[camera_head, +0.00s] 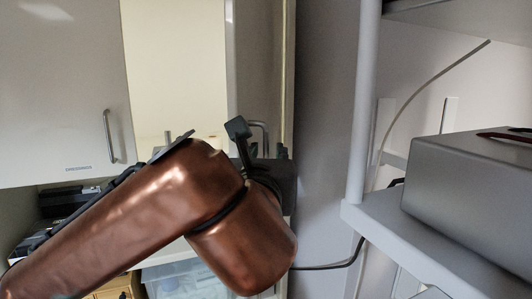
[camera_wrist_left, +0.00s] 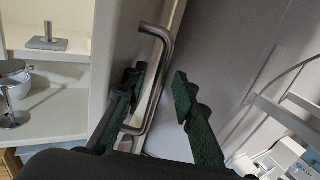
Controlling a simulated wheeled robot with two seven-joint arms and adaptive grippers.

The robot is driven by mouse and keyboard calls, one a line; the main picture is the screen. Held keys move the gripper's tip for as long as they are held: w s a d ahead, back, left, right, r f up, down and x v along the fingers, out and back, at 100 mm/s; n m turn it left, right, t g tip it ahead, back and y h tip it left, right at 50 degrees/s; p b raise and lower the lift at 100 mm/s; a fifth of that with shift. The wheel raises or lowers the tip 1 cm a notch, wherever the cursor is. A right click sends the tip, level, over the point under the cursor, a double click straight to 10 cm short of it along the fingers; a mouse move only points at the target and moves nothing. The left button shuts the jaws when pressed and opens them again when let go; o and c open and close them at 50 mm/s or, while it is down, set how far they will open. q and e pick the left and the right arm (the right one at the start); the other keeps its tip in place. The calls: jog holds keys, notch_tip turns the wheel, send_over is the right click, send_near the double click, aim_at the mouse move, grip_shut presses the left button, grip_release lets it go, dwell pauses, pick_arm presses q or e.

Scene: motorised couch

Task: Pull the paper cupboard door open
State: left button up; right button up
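The right-hand cupboard door (camera_head: 257,65) stands partly open, seen nearly edge-on, with the pale lit interior showing to its left. No paper label is readable on it. Its bar handle (camera_head: 265,130) shows just beside my left gripper (camera_head: 244,133). In the left wrist view the steel handle (camera_wrist_left: 158,100) runs between the two dark green fingers of my left gripper (camera_wrist_left: 158,88), which are apart with a gap on the right side. My copper-coloured arm hides the lower part of the door. My right gripper is out of view.
A closed white door (camera_head: 70,75) with its own handle (camera_head: 110,137) is at the left. A grey shelf rack (camera_head: 362,205) with a grey box (camera_head: 470,195) stands at the right. The wrist view shows cupboard shelves (camera_wrist_left: 60,105) holding metal items.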

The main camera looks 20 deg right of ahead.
pick_arm(q)
jog(key=v, duration=1.2)
jog(key=shift+c, duration=0.3)
